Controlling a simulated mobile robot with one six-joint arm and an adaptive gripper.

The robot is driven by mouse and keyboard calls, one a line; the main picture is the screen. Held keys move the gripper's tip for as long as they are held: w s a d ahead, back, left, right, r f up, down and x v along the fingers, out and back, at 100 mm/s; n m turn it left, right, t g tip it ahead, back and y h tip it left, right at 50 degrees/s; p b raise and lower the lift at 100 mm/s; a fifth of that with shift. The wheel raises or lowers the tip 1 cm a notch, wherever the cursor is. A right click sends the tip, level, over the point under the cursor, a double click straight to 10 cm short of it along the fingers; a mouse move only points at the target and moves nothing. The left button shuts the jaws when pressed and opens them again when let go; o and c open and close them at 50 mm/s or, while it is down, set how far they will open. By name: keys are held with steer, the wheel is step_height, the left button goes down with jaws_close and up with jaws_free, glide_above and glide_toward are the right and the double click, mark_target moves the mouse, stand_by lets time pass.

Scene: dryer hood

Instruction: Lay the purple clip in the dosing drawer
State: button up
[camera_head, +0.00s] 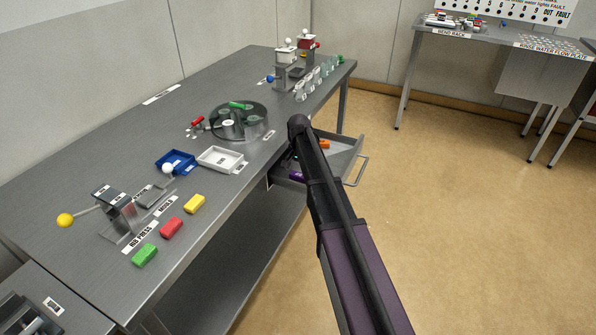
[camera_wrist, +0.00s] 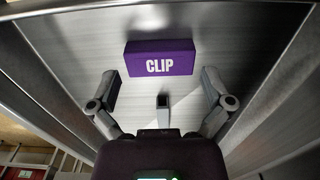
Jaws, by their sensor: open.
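The purple clip (camera_wrist: 160,58), a block marked CLIP, lies on a bare metal floor between raised metal walls in the wrist view. In the head view a bit of the purple clip (camera_head: 297,176) shows in the near left part of the pulled-out drawer (camera_head: 345,160), beside my arm. My gripper (camera_wrist: 161,90) is open and empty, its fingers spread just short of the clip with a visible gap. In the head view my arm hides most of the gripper and part of the drawer.
An orange block (camera_head: 324,144) lies farther back in the drawer. The drawer handle (camera_head: 358,172) sticks out to the right. On the bench (camera_head: 215,225) stand a white tray (camera_head: 220,159), a blue tray (camera_head: 176,162), a round carousel (camera_head: 240,122) and a press with a yellow-knobbed lever (camera_head: 66,220).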

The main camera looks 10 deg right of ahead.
mark_target(299, 175)
step_height(299, 175, up, 11)
steer(key=p, duration=1)
steer(key=shift+s+f, duration=0.1)
stand_by(0.6)
steer(key=s+n, duration=0.7)
steer(key=s, duration=2.2)
steer(key=shift+a, duration=0.15)
